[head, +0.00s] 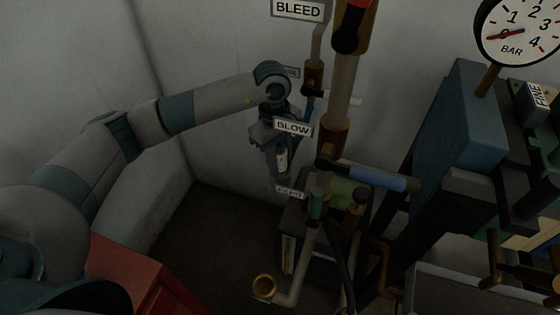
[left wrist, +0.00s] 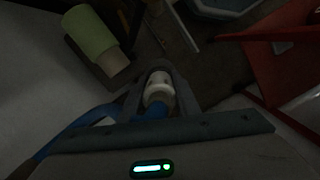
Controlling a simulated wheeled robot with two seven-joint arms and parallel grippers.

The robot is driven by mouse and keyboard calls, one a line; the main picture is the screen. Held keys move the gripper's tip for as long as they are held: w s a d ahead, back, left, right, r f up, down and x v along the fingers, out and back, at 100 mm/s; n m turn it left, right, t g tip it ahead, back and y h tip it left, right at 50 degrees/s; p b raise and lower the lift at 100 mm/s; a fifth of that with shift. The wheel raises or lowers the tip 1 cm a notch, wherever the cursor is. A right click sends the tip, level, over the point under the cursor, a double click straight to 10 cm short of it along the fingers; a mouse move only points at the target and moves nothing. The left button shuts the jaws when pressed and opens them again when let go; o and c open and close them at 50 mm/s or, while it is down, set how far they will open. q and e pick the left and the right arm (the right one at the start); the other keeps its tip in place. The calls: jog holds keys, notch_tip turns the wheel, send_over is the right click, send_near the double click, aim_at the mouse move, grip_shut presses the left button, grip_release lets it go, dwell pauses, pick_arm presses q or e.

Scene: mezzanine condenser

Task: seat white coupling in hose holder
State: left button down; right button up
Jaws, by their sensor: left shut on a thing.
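The white coupling (left wrist: 159,88) is between the fingers of my left gripper (left wrist: 160,80) in the left wrist view, with a blue hose (left wrist: 186,103) at its near end. The coupling (head: 281,160) shows there as a small pale piece at the fingers. I cannot make out the hose holder for certain; the gripper and pipework hide part of that area. My right gripper is not in view.
The thick pipe (head: 343,85) and a blue-handled lever (head: 375,177) stand right of the gripper. An open brass pipe end (head: 264,286) is below. A red box (head: 125,277) is at lower left. Dark floor lies between.

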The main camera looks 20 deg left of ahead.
pick_arm(q)
jog(key=c, duration=1.3)
grip_release()
jog(key=shift+o, duration=0.2)
jog(key=shift+f, duration=0.1)
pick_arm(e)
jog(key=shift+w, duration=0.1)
pick_arm(q)
notch_tip(320, 180, up, 17)
jog(key=a+b, duration=0.1)
jog(key=b, duration=0.2)
jog(key=shift+w+a+r, duration=0.2)
jog(key=shift+w+a, duration=0.15)
jog(key=shift+w, duration=0.1)
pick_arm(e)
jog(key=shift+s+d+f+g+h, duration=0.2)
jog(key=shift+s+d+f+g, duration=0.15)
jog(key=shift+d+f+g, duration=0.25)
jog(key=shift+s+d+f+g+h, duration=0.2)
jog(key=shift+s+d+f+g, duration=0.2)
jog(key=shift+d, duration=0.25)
